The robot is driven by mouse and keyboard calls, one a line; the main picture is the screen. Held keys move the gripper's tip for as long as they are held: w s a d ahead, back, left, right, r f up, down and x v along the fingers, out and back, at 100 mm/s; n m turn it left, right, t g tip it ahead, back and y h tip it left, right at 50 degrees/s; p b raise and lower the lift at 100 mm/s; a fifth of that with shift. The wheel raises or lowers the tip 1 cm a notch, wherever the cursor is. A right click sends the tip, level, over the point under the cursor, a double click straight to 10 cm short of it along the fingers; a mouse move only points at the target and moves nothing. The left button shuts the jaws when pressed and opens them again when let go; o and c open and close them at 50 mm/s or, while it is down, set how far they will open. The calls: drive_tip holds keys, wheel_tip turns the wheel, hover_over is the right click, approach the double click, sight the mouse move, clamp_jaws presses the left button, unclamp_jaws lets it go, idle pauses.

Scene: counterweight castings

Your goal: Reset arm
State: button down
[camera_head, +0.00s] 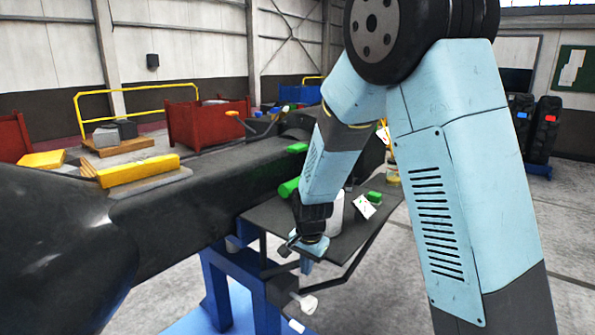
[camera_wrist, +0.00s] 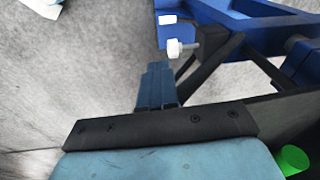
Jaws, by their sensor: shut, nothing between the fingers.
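My arm bends down from the upper right in the head view. My gripper (camera_head: 306,266) points downward at the near edge of the dark side table (camera_head: 355,239). In the wrist view my gripper (camera_wrist: 155,72) shows its blue fingers together, with nothing between them. Beyond the fingertips are the grey floor and a white knob on the blue stand. I cannot tell from these views whether the gripper touches the table edge.
A large black casting (camera_head: 215,195) runs across on a blue stand (camera_head: 235,285). On the table are a white cylinder (camera_head: 334,215), a white card (camera_head: 364,206) and a green block (camera_head: 374,197). A white knob (camera_wrist: 175,48) juts near my fingers.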

drive_tip(key=s+d+r+n+y, duration=0.1)
drive_tip(key=s+d+r+n, duration=0.15)
drive_tip(key=d+r, duration=0.65)
drive_tip(key=s+d+r+n+t, duration=0.2)
drive_tip(key=s+d+r, duration=0.4)
drive_tip(key=s+r, duration=0.2)
drive_tip(key=s+d+r+n+t+h, duration=0.1)
drive_tip(key=s+d+r+n+t, duration=0.1)
drive_tip(key=s+d+r, duration=0.3)
drive_tip(key=s+r, duration=0.4)
drive_tip(key=s, duration=0.4)
drive_tip(key=shift+d, duration=0.4)
